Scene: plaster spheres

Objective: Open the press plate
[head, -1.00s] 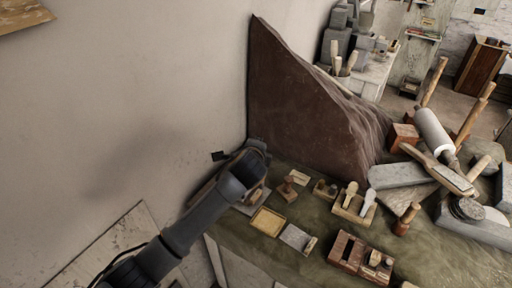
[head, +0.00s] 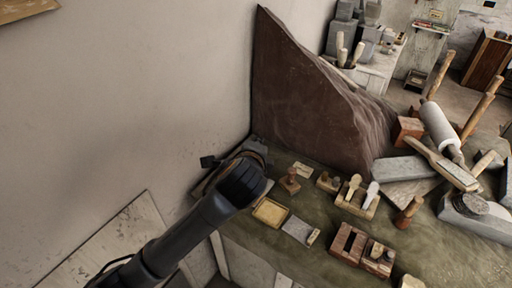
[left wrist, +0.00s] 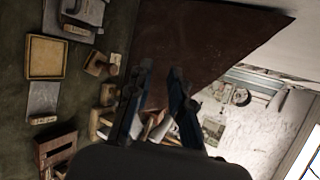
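A grey slab with a wooden handle bar, which looks like the press plate (left wrist: 84,10), lies at the top left of the left wrist view and is cut off by the frame edge. In the head view my left arm covers most of that spot by the wall, so I cannot tell how far the plate is open. My left gripper (left wrist: 161,72) has its two fingers apart with nothing held between them. It points toward the dark brown cloth and is apart from the plate. My right gripper is not in view.
A tray of yellowish material (head: 270,212), a grey slab (head: 300,230), a small stamp (head: 290,182) and a wooden box (head: 348,243) stand on the green cloth. A brown draped sheet (head: 305,95) rises behind. Stone blocks and mallets crowd the right.

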